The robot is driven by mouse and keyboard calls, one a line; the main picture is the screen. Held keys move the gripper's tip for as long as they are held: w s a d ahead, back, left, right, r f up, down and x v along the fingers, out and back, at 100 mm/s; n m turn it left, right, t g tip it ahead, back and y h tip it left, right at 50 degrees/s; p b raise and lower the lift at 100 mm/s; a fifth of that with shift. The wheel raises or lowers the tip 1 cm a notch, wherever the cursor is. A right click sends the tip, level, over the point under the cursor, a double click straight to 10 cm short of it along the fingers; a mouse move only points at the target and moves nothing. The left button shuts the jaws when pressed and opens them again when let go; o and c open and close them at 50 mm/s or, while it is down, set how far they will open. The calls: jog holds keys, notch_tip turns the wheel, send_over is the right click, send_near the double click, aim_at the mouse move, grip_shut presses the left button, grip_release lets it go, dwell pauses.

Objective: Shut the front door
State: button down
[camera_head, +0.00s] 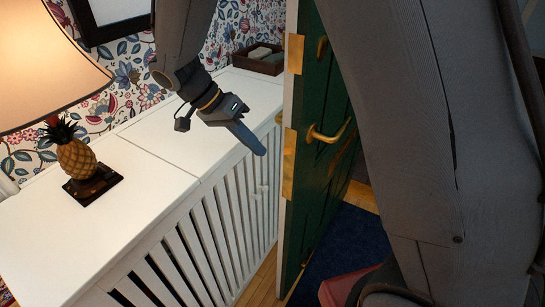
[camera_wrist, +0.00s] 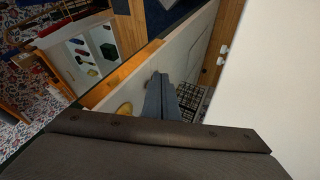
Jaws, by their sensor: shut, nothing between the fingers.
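The front door (camera_head: 318,150) stands open, with its green panelled face to the right and its narrow edge with brass plates turned toward the head camera. A brass lever handle (camera_head: 329,132) is on the green face. In the wrist view the door (camera_wrist: 136,84) shows a pale face and a brass knob (camera_wrist: 125,109). My gripper (camera_head: 260,149) is shut and empty. It points down to the left of the door edge, by the white cabinet's front. In the wrist view my gripper (camera_wrist: 158,82) is over the pale face; I cannot tell whether it touches.
A white slatted cabinet (camera_head: 150,155) runs along the floral wall, close to the door's left side. On it stand a pineapple ornament (camera_head: 77,158), a lamp with a cream shade (camera_head: 40,60) and a brown tray (camera_head: 258,66). A blue rug (camera_head: 345,245) lies right of the door.

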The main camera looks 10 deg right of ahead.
jog(key=w+p+x, duration=0.1)
jog(key=p+x, duration=0.1)
jog(key=x, duration=0.7)
jog(key=shift+d+f+m+h+p, duration=0.25)
jog(key=shift+m+h+p, duration=0.05)
jog(key=shift+p, duration=0.05)
jog(key=shift+d, duration=0.1)
